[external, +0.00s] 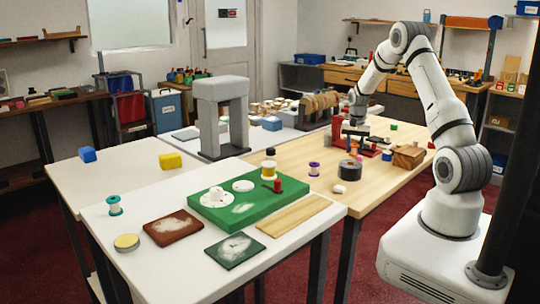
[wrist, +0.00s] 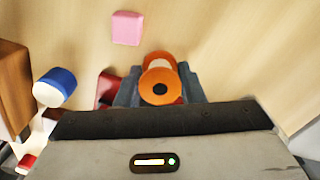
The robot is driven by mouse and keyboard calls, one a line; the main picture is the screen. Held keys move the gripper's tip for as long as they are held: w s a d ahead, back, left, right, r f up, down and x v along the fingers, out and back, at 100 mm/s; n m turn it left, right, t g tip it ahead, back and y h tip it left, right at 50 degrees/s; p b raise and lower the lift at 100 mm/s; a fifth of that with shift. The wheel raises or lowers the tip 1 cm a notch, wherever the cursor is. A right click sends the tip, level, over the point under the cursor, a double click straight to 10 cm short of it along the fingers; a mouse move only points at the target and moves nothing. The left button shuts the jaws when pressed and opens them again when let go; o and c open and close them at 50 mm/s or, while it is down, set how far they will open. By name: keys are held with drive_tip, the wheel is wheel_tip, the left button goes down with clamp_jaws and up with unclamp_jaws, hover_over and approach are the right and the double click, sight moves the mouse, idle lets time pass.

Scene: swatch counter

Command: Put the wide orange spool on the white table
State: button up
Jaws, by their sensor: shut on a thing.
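The wide orange spool (wrist: 160,82) has orange flanges, a pale middle and a dark hole. It sits between the fingers of my gripper (wrist: 158,88) in the wrist view, and they are shut on it. Whether the spool touches the wood is unclear. The white table (external: 90,215) stands at the front left in the external view, away from my gripper.
A pink block (wrist: 127,28), a blue and white spool (wrist: 55,87) and a wooden block (wrist: 12,85) lie near my gripper. The white table holds a green board (external: 240,222), a brown tray (external: 172,227) and a teal spool (external: 114,205). A grey arch (external: 220,90) stands behind.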

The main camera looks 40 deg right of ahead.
sight(355, 145)
drive_tip(key=shift+f, duration=0.25)
drive_tip(key=shift+f, duration=0.1)
drive_tip(key=o, duration=1)
drive_tip(key=shift+o, duration=0.2)
wheel_tip(355, 145, up, 12)
drive_tip(key=s+a+r+n+t, duration=0.1)
drive_tip(key=s+a+r+n, duration=0.3)
drive_tip(key=a, duration=0.5)
drive_tip(key=s+a+r+n, duration=0.2)
drive_tip(key=s+a+r, duration=0.25)
drive_tip(key=a, duration=0.35)
drive_tip(key=s+a+r+n+t, duration=0.1)
drive_tip(key=s+a+r+n, duration=0.1)
drive_tip(key=s+a, duration=0.6)
drive_tip(key=shift+a+n+b, duration=0.3)
drive_tip(key=shift+a+n, duration=0.1)
drive_tip(key=shift+n, duration=0.4)
drive_tip(key=shift+o, duration=0.4)
drive_tip(key=s+a+f+n, duration=0.1)
drive_tip(key=s+a+n, duration=0.2)
drive_tip(key=s, duration=0.5)
drive_tip(key=shift+a+f+t, duration=0.3)
drive_tip(key=shift+a, duration=0.25)
